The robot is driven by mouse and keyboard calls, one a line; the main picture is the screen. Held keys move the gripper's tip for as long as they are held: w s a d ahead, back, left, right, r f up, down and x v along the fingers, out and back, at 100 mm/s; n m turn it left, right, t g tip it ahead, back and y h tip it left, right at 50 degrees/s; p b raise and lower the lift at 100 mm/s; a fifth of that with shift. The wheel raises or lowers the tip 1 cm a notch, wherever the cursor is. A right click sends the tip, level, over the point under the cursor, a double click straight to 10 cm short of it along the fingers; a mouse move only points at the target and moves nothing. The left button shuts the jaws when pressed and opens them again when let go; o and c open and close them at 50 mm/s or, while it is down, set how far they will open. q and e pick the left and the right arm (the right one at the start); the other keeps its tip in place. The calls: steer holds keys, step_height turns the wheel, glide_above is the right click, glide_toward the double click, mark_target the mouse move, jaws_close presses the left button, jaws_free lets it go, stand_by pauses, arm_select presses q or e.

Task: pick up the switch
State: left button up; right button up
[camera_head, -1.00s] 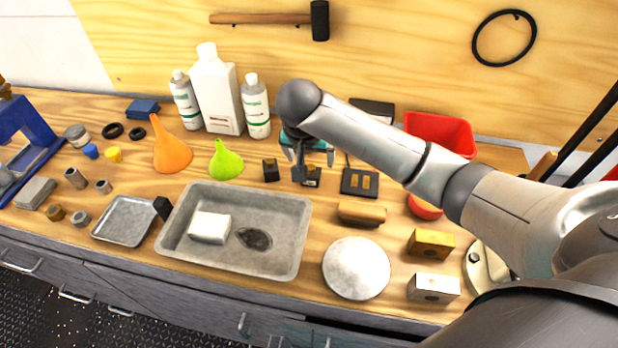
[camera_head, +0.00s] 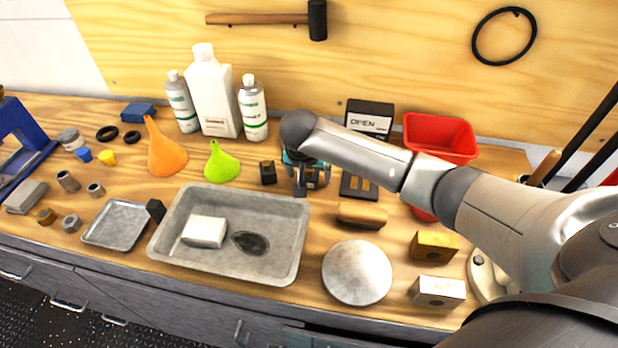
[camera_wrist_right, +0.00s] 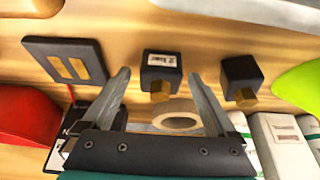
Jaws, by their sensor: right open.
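A small black block with a white label and a brass tab (camera_wrist_right: 161,68) lies ahead of my right gripper (camera_wrist_right: 158,77), between the lines of its fingers in the right wrist view. A similar unlabelled black block with a brass tab (camera_wrist_right: 241,75) stands to its right; it also shows in the head view (camera_head: 267,173). Which block is the switch I cannot tell for certain. My right gripper is open and empty; in the head view (camera_head: 306,184) it is low over the bench and partly covers the labelled block. My left gripper is out of view.
A black plate with two brass pads (camera_head: 359,187) lies right of the gripper, with a wooden block (camera_head: 361,215) in front. A grey tray (camera_head: 228,270) is front left. Bottles (camera_head: 252,108), a red bin (camera_head: 440,136) and an OPEN sign (camera_head: 369,118) stand behind.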

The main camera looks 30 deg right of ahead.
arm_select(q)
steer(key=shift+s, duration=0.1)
arm_select(e)
jaws_close()
stand_by(0.5)
